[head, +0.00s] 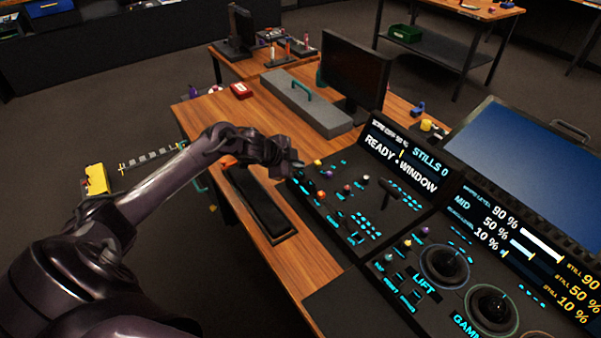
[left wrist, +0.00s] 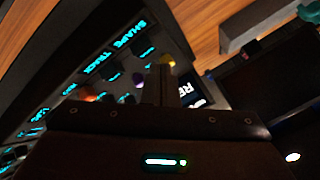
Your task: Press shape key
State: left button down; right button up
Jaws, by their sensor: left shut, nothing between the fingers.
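The control panel (head: 335,215) is dark with glowing cyan labels. In the left wrist view, the lit SHAPE label (left wrist: 129,33) is at the panel's upper edge, beside the TRACK label (left wrist: 101,63). The shape key itself is too dark to make out clearly. My left gripper (head: 293,166) is over the panel's upper left corner, shut and empty, and its arm hides part of that corner. Its shut fingers (left wrist: 162,82) point toward the panel in the left wrist view. I cannot tell whether they touch it. My right gripper is not in view.
Coloured knobs, including a yellow one (head: 318,162), stand close to the gripper. The READY screen (head: 400,150) rises behind the panel. A grey case (head: 305,102) and a dark monitor (head: 354,72) stand further back. A black tray (head: 258,205) lies left of the panel.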

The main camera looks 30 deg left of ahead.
pick_arm(q)
jog(key=shift+f, duration=0.2)
jog(key=shift+f, duration=0.25)
jog(key=shift+f+b, duration=0.4)
jog(key=shift+f, duration=0.2)
dwell(0.8)
dwell(0.3)
jog(key=shift+r+p, duration=1)
notch_tip(320, 180, up, 5)
jog(key=p, duration=0.4)
jog(key=shift+p, duration=0.4)
